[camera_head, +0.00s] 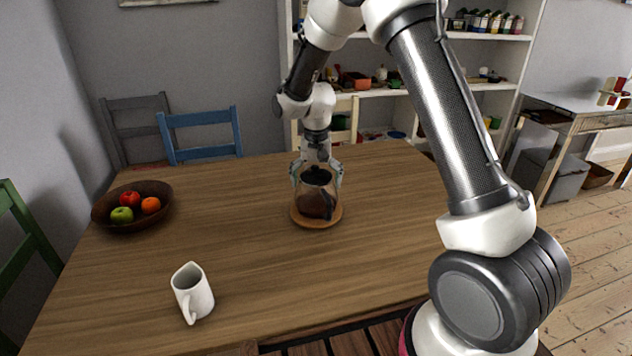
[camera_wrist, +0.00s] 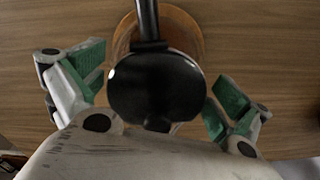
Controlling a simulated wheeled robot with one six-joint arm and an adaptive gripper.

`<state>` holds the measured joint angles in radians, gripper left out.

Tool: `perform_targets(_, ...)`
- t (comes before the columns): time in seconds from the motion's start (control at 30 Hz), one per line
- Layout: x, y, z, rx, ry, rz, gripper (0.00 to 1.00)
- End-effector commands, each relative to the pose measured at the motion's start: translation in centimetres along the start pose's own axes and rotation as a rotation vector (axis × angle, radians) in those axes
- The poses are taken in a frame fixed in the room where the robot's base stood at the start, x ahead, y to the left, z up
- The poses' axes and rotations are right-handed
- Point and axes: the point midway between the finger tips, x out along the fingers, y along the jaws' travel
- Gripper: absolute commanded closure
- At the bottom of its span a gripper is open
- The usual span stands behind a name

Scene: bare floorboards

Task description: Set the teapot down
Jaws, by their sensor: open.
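The teapot (camera_head: 316,199) is a dark-filled glass pot with a black lid and black handle. It stands upright on a round wooden trivet (camera_head: 300,219) on the table. In the wrist view the black lid of the teapot (camera_wrist: 156,86) is seen from above, with the trivet (camera_wrist: 190,28) behind it. My gripper (camera_head: 318,172) is open around the top of the teapot. In the wrist view its green-padded fingers (camera_wrist: 157,84) stand on both sides of the lid, with visible gaps.
A white pitcher (camera_head: 193,292) stands at the front left of the wooden table (camera_head: 250,240). A brown bowl (camera_head: 108,215) of fruit is at the far left. Chairs, including a blue one (camera_head: 202,128), stand around. The table between the pitcher and the trivet is clear.

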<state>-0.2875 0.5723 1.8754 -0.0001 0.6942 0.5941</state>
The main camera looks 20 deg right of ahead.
Motion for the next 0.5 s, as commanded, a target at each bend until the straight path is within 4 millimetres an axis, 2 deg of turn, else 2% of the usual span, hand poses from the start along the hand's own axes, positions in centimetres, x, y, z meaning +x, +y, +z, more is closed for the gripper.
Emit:
perform_targets(0.17, -2.0, -0.1, -0.1, 0.000, 0.004, -0.003, 0.00)
perform_targets(0.5, -9.4, 0.0, 0.0, 0.000, 0.003, -0.002, 0.00)
